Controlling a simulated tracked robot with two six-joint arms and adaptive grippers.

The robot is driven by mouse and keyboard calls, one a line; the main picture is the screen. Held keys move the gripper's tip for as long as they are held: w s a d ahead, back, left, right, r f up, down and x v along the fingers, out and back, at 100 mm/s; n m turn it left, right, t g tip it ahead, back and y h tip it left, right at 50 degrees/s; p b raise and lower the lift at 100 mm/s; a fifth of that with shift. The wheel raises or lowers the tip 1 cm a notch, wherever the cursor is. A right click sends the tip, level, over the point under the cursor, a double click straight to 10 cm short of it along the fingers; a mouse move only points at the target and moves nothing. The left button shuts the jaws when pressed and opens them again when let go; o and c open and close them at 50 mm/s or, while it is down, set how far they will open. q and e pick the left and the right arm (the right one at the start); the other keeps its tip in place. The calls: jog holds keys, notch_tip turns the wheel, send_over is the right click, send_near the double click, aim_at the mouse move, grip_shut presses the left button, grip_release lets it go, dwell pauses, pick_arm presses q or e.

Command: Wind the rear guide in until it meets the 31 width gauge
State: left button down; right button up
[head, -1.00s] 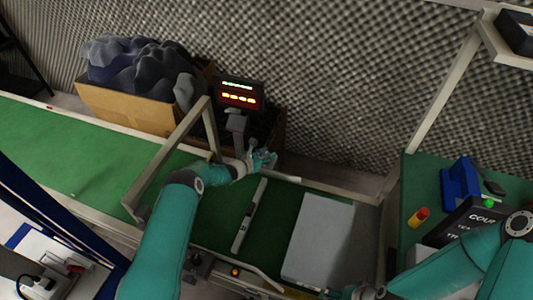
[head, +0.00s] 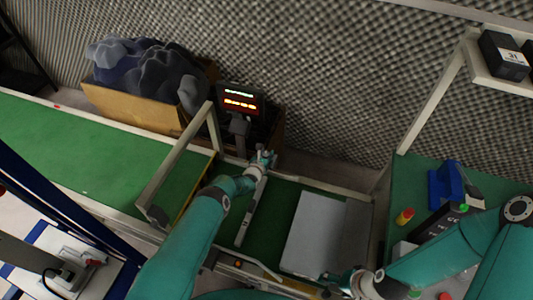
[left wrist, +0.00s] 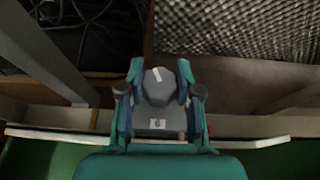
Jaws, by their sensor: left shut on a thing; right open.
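The rear guide (head: 322,187) is a pale rail along the far side of the green belt; it also crosses the left wrist view (left wrist: 250,143). A narrow grey bar, apparently the width gauge (head: 247,220), lies across the belt. Its far end is close to the rear guide beside my left gripper; I cannot tell whether they touch. My left gripper (head: 262,158) is at the rear edge, shut on a grey knob (left wrist: 158,87) that sits between its fingers in the left wrist view. My right gripper (head: 350,282) is open near the belt's front edge; its fingertips are small here.
A large grey block (head: 312,235) lies on the belt right of the bar. A display (head: 240,99) and a cardboard box of foam (head: 130,108) stand behind the belt. A frame (head: 180,160) arches over the belt. A black box marked 31 (head: 503,55) is on the shelf.

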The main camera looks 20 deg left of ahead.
pick_arm(q)
jog(key=c, duration=0.8)
grip_release()
jog(key=shift+o, duration=0.2)
